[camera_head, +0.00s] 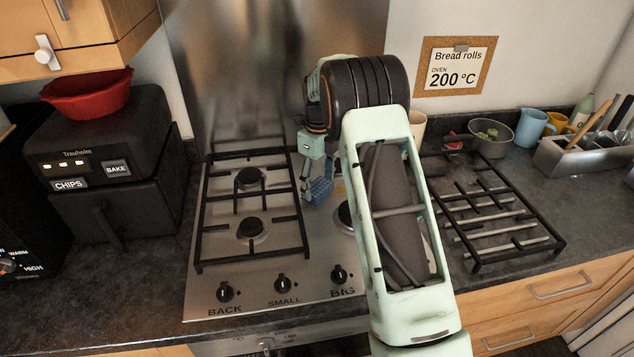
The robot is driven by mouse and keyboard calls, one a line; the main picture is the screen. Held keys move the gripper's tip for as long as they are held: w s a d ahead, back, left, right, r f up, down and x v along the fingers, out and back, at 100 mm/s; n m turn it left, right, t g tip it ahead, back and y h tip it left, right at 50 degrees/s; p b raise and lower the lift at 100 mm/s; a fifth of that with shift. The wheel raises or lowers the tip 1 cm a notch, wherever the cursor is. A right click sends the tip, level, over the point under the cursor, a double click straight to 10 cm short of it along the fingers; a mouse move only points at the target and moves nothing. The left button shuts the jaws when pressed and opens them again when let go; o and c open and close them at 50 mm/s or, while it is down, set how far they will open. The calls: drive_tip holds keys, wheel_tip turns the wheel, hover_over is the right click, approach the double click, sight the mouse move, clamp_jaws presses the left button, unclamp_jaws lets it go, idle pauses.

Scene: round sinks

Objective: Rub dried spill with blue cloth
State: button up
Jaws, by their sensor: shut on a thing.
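My gripper (308,190) points down over the middle of the steel hob (318,248), just right of the left pan grate. It is shut on the blue cloth (321,187), which shows as a small blue patterned piece at the fingertips. The cloth is at or close to the hob surface; I cannot tell if it touches. A small yellowish-brown patch, perhaps the dried spill (339,187), shows just right of the cloth. My arm hides most of the hob's right side.
A black pan grate (303,228) covers the left burners. Another grate (512,227) lies on the counter at right. A black fryer (95,150) with a red bowl (88,95) stands at left. A metal bowl (490,145), blue mug (533,125) and utensil tray (575,160) stand back right.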

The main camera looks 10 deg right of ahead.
drive_tip(key=shift+d+r, duration=0.1)
drive_tip(key=shift+d, duration=3.2)
drive_tip(key=shift+d+p, duration=0.75)
drive_tip(key=shift+d, duration=2.6)
drive_tip(key=shift+f, duration=0.2)
drive_tip(key=shift+a, duration=0.1)
drive_tip(key=shift+s+a+p, duration=0.1)
drive_tip(key=shift+a+p, duration=0.3)
drive_tip(key=shift+a, duration=6.4)
drive_tip(key=shift+r+p, duration=2)
drive_tip(key=shift+r, duration=1.1)
